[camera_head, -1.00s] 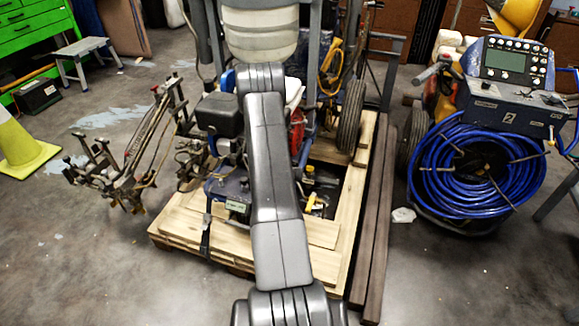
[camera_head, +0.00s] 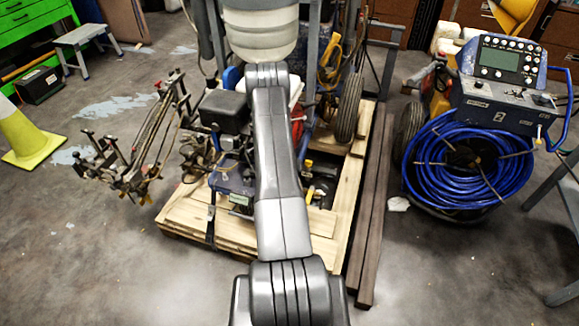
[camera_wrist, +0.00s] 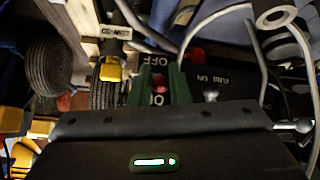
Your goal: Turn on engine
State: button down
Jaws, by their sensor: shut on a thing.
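The line striper's engine (camera_head: 226,112) stands on a wooden pallet in the head view, partly behind my arm. In the wrist view, my gripper (camera_wrist: 161,82) has its two green fingers on either side of a small red switch (camera_wrist: 160,78) and is shut on it. A white OFF label (camera_wrist: 160,60) shows just above the switch. A red-and-black panel with white lettering (camera_wrist: 213,79) lies to the right. My gripper is hidden in the head view.
A yellow-capped part (camera_wrist: 111,72) and a ribbed tyre (camera_wrist: 48,68) are left of my fingers; pale cables (camera_wrist: 215,18) run above and right. Dark beams (camera_head: 370,215) lie beside the pallet (camera_head: 190,239). A blue hose reel (camera_head: 465,165) stands right. Front-left floor is clear.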

jog(key=c, duration=1.4)
grip_release()
jog(key=shift+d, duration=0.1)
jog(key=v, duration=1.3)
jog(key=shift+s+r+b, duration=0.2)
jog(key=shift+r+b, duration=0.1)
jog(key=shift+r, duration=0.05)
jog(key=x, duration=1.4)
